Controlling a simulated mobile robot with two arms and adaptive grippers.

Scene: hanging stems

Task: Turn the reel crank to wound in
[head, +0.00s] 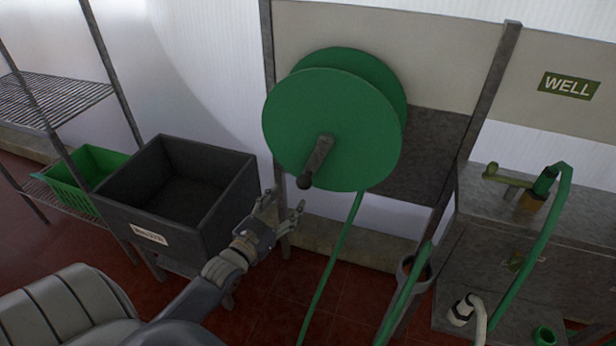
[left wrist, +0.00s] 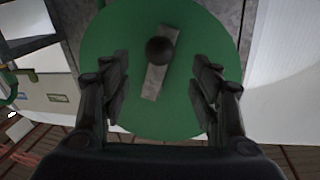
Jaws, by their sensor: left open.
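A green hose reel (head: 335,125) with two round discs is mounted on a frame against the wall. Its grey crank (head: 318,158) sits on the front disc and slants down and left to a dark round knob (head: 304,181). A green hose (head: 333,270) hangs from the reel's lower side. My left gripper (head: 283,205) is open and empty, below and left of the knob, apart from it. In the left wrist view the crank (left wrist: 155,82) and knob (left wrist: 160,50) show ahead, between and beyond the open fingers (left wrist: 158,92). My right gripper is not seen.
A dark bin (head: 228,205) with a label stands left of my left gripper, close to it. A green basket (head: 75,180) sits on a wire shelf farther left. A grey counter (head: 540,225) with a tap and hose stands at right, below a "WELL" sign (head: 569,86).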

